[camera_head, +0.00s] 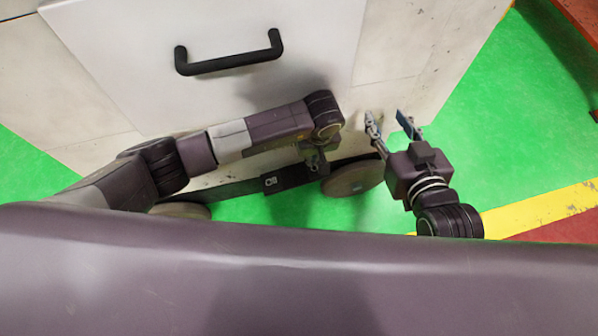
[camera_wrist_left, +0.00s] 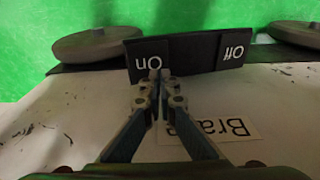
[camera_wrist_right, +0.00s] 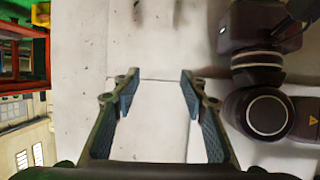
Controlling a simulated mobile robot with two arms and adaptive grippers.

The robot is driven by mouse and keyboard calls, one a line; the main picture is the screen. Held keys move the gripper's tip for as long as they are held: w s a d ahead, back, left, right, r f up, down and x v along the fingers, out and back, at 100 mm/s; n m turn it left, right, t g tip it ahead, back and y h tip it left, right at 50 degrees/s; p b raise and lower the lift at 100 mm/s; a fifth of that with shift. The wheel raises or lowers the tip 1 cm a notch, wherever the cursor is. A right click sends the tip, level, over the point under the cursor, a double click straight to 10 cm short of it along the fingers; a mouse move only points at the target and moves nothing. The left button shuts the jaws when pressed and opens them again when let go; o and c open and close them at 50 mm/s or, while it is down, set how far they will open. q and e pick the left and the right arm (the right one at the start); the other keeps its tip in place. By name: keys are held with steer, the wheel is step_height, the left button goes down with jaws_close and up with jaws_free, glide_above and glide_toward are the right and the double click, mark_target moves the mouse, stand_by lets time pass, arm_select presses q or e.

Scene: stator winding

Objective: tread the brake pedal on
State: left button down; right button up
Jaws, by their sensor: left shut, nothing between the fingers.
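The black brake pedal bar is low on the pale cabinet. In the left wrist view its On plate (camera_wrist_left: 147,53) is on the left and its Off plate (camera_wrist_left: 236,47) on the right, both labels upside down. The Off plate also shows in the head view (camera_head: 271,184). A partly hidden "Brake" label (camera_wrist_left: 232,127) is on the cabinet. My left gripper (camera_wrist_left: 156,77) is shut and empty, its tips overlapping the lower edge of the On plate; contact is unclear. It also shows in the head view (camera_head: 318,168). My right gripper (camera_head: 388,120) is open and empty beside the cabinet.
The pale cabinet (camera_head: 330,60) has a black handle (camera_head: 230,64) on its top panel. Round wheels (camera_head: 352,180) flank the pedal bar. Green floor (camera_head: 480,140) is free to the right, with a yellow stripe (camera_head: 535,208). A red-orange structure (camera_head: 580,18) stands top right.

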arm_select(q)
steer(key=shift+f+b, duration=0.3)
arm_select(e)
steer(key=shift+w+a+r+t, duration=0.2)
steer(key=shift+w+r+t, duration=0.15)
steer(key=shift+r, duration=0.35)
steer(key=shift+w+a+r+t, duration=0.2)
steer(key=shift+r+t, duration=0.15)
steer(key=shift+r, duration=0.3)
arm_select(q)
steer(key=shift+f+b, duration=0.3)
steer(key=shift+f, duration=0.05)
arm_select(e)
steer(key=shift+w+a+r+t+y, duration=0.2)
steer(key=shift+r+t, duration=0.2)
steer(key=shift+r, duration=0.4)
steer(key=shift+w+a+r+t+y, duration=0.15)
steer(key=shift+r+t, duration=0.25)
steer(key=shift+r, duration=0.4)
stand_by(0.4)
arm_select(q)
steer(key=shift+f, duration=0.2)
arm_select(e)
steer(key=shift+w+r+t, duration=0.15)
steer(key=shift+r+t, duration=0.35)
steer(key=shift+r, duration=0.45)
